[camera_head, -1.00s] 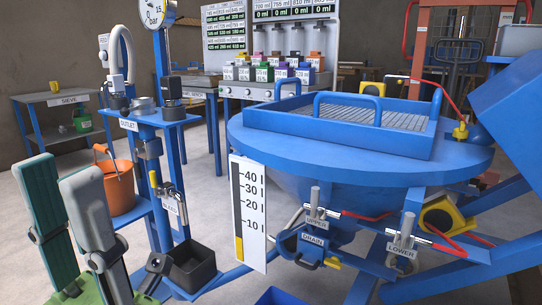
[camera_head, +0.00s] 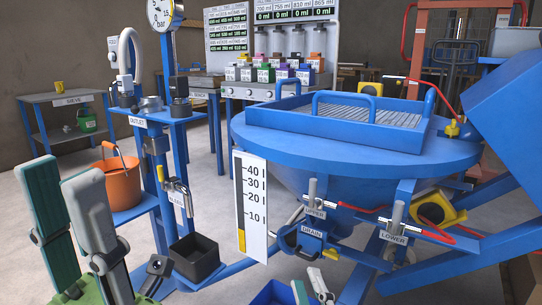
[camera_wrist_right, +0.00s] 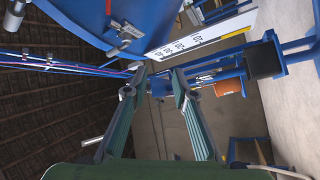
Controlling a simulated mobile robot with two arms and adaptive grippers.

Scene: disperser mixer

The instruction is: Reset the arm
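My left gripper (camera_head: 62,175) stands upright at the lower left of the head view. Its teal and grey fingers are apart with nothing between them. My right gripper shows at the bottom edge of the head view (camera_head: 309,284), only its fingertips, over a blue bin (camera_head: 272,294). In the right wrist view its two teal fingers (camera_wrist_right: 156,72) are apart and empty. The blue mixer hopper (camera_wrist_right: 105,20) and the white scale board (camera_wrist_right: 190,40) lie beyond the fingertips there. Most of the right arm is hidden below the head view.
The hopper (camera_head: 350,152) with its grate fills the right centre. The scale board (camera_head: 251,207), valve levers and red hoses are near my right gripper. A black box (camera_head: 195,262) and an orange bucket (camera_head: 122,183) are beside my left gripper.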

